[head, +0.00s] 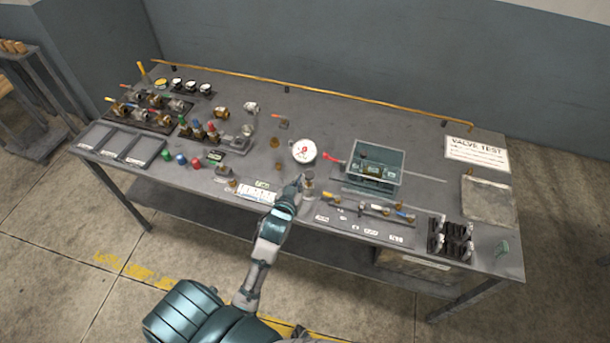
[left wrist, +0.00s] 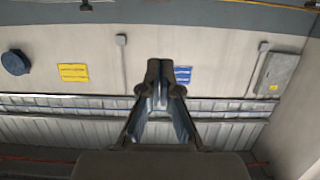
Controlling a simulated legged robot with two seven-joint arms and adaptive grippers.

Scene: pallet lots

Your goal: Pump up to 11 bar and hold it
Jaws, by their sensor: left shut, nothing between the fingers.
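A white round gauge (head: 304,151) with red marks on its dial sits mid-bench; its reading is too small to tell. To its right is a teal open tank (head: 388,182) with brass fittings inside. A red lever (head: 334,157) shows at the tank's left side. My left gripper (head: 299,183) is below the gauge, beside a small grey cylindrical fitting (head: 309,188); I cannot tell whether they touch. In the left wrist view the left gripper's fingers (left wrist: 157,88) are together with nothing between them, against a far wall. My right gripper is not in view.
The grey bench (head: 345,125) carries valves on dark racks (head: 150,112) and empty trays (head: 135,147) at left. A valve assembly (head: 370,208) lies before the tank. Black clamps (head: 450,238) and a "VALVE TEST" sign (head: 477,153) are at right. The bench behind the tank is mostly clear.

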